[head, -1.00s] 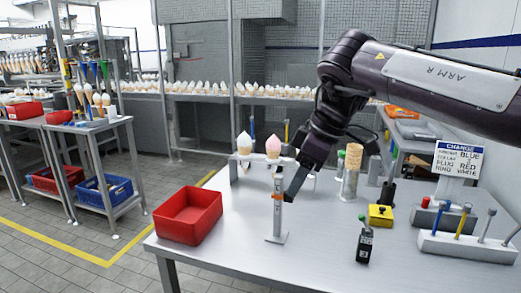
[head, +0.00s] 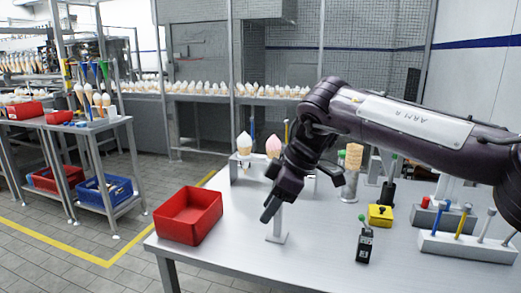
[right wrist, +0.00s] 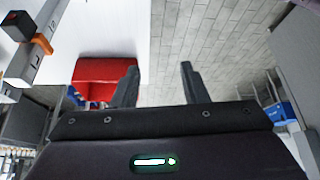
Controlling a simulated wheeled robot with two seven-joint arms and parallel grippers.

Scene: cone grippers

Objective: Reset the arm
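My right arm (head: 410,125) reaches in from the right over the metal table (head: 320,250). My right gripper (head: 268,213) points down in front of the small upright stand (head: 277,230), hiding its upper part. In the right wrist view the two fingers of my right gripper (right wrist: 158,82) are spread apart with nothing between them. That view also shows the stand's post (right wrist: 30,55) off to the left with its orange ring (right wrist: 42,43), apart from the fingers. My left gripper is not in view.
A red bin (head: 190,216) stands left of the stand. Two ice cream cones (head: 244,145) stand in a rack behind my gripper. A black handheld device (head: 364,245), a yellow box (head: 380,215) and a tool holder (head: 465,246) lie to the right. The table's front middle is clear.

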